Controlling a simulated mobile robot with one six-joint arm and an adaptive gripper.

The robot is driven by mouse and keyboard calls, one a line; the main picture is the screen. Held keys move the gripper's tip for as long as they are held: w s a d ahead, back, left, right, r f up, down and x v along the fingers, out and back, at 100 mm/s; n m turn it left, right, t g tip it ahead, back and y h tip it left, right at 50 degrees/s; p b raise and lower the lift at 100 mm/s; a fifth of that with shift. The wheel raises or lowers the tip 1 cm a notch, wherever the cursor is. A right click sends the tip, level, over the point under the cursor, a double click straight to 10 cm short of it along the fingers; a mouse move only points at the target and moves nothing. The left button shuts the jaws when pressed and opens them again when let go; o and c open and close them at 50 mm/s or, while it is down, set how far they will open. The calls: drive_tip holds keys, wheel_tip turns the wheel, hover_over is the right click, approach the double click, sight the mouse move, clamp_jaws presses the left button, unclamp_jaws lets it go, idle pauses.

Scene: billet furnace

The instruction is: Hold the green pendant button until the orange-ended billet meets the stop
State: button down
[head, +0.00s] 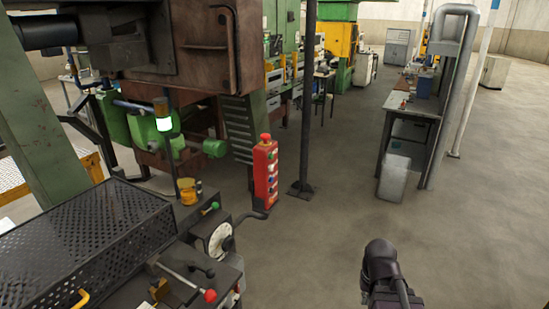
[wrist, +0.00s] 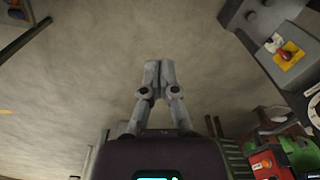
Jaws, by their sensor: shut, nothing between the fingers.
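The red pendant box (head: 264,176) stands upright near the middle of the head view, with a red mushroom knob on top. A red box, seemingly the same pendant, shows at the lower right of the wrist view (wrist: 267,163). My gripper (wrist: 159,66) is shut and empty, its fingertips together over bare floor and apart from the pendant. In the head view only a dark part of my arm shows at the bottom. I see no orange-ended billet or stop in either view.
A machine with a black perforated guard (head: 85,245), handwheel and levers fills the lower left. A dark post (head: 306,100) rises just right of the pendant. A workbench (head: 410,110) and a grey bin (head: 393,178) stand at right. The floor between is clear.

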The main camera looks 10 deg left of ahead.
sight(271, 156)
drive_tip(key=w+a+r+m+t+y+p, duration=0.2)
drive_tip(key=w+a+r+t, duration=0.2)
drive_tip(key=w, duration=0.9)
drive_tip(key=w+a+r+m+t+y+p, duration=0.1)
drive_tip(key=w+a+r+m+t+y, duration=0.1)
drive_tip(key=w+a+r+t, duration=0.3)
drive_tip(key=w+a+r+m+t+y+p, duration=0.2)
drive_tip(key=w+a+r+t, duration=0.2)
drive_tip(key=w+a+r, duration=0.7)
drive_tip(key=w+a, duration=0.2)
drive_tip(key=w, duration=0.7)
drive_tip(key=shift+w+a+t+y+p, duration=0.25)
drive_tip(key=shift+w+t+y+p, duration=0.05)
drive_tip(key=shift+a, duration=0.1)
drive_tip(key=w+a, duration=0.3)
drive_tip(key=a, duration=0.5)
drive_tip(key=shift+a, duration=0.2)
drive_tip(key=shift+w+a, duration=0.15)
drive_tip(key=shift+a, duration=0.1)
